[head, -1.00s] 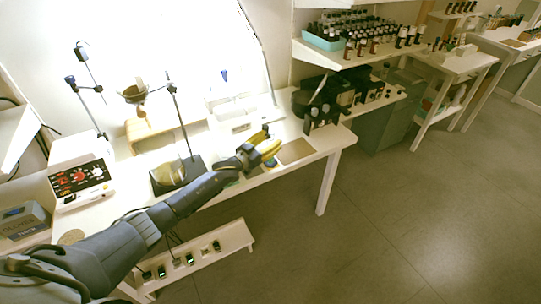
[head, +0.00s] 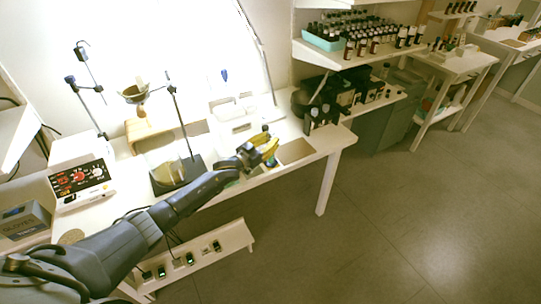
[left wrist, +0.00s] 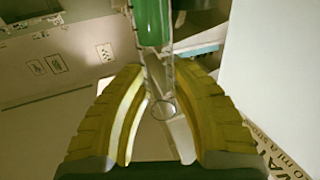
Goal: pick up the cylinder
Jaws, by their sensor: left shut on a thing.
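My left gripper (head: 268,150), with yellow fingers, is over the white bench near its front edge. In the left wrist view its fingers (left wrist: 161,76) are closed around a clear, narrow cylinder (left wrist: 154,68). The cylinder has green content (left wrist: 153,22) at the top of that view, and its far end is cut off by the frame. In the head view the cylinder is too small and covered to make out clearly. My right gripper is not in view.
A stand with a dark base (head: 178,174) is left of the gripper. A control box with red displays (head: 80,178) stands at the far left. A low shelf (head: 200,259) sits below the bench. The floor at right is clear.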

